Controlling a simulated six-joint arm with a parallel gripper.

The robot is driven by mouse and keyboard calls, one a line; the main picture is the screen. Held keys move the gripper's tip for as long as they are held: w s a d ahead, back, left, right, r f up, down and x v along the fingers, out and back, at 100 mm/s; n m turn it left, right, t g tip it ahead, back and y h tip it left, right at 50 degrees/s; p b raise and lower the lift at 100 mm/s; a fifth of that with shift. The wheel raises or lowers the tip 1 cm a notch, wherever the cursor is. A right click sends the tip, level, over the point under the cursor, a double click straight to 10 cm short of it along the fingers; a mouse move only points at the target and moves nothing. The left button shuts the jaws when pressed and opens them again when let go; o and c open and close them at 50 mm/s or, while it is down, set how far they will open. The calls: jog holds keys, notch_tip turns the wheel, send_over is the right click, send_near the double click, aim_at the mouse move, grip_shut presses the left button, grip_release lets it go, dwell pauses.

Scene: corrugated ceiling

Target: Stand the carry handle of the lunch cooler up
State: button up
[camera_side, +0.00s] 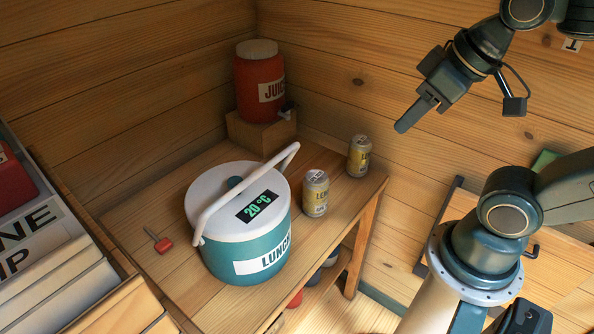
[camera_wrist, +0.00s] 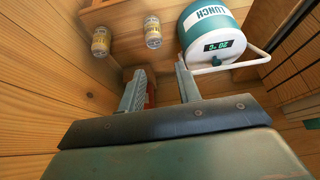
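The lunch cooler (camera_side: 240,250) is a round teal tub with a white lid, standing on the wooden bench. Its lid has a dark knob and a green "20 °C" display. Its white carry handle (camera_side: 245,187) slants across above the lid and looks tilted, not upright; the exact angle is hard to tell. In the wrist view the cooler (camera_wrist: 208,22) is at the upper right, and the handle (camera_wrist: 230,66) juts past its lower right edge. My gripper (camera_side: 415,112) is in the air, well right of the cooler and apart from it. In the wrist view its fingers (camera_wrist: 160,88) are spread and empty.
Two yellow cans (camera_side: 316,193) (camera_side: 359,156) stand right of the cooler. A red juice jug (camera_side: 259,82) sits on a wooden block behind. A small red-ended item (camera_side: 163,245) lies left of the cooler. Wooden walls close off the back. Crates stand at the left edge.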

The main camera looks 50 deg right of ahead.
jog(key=w+a+r+n+g, duration=0.1)
jog(key=w+a+r+n, duration=0.35)
jog(key=w+n, duration=0.4)
jog(key=n+g, duration=0.1)
jog(key=n, duration=0.9)
send_over(261, 169)
jog(key=s, duration=0.5)
jog(key=shift+w+r+m, duration=0.2)
jog(key=shift+r+m, duration=0.05)
jog(key=shift+f, duration=0.1)
jog(key=x, duration=1.3)
jog(key=shift+s+f, duration=0.1)
jog(key=shift+f, duration=0.25)
grip_shut()
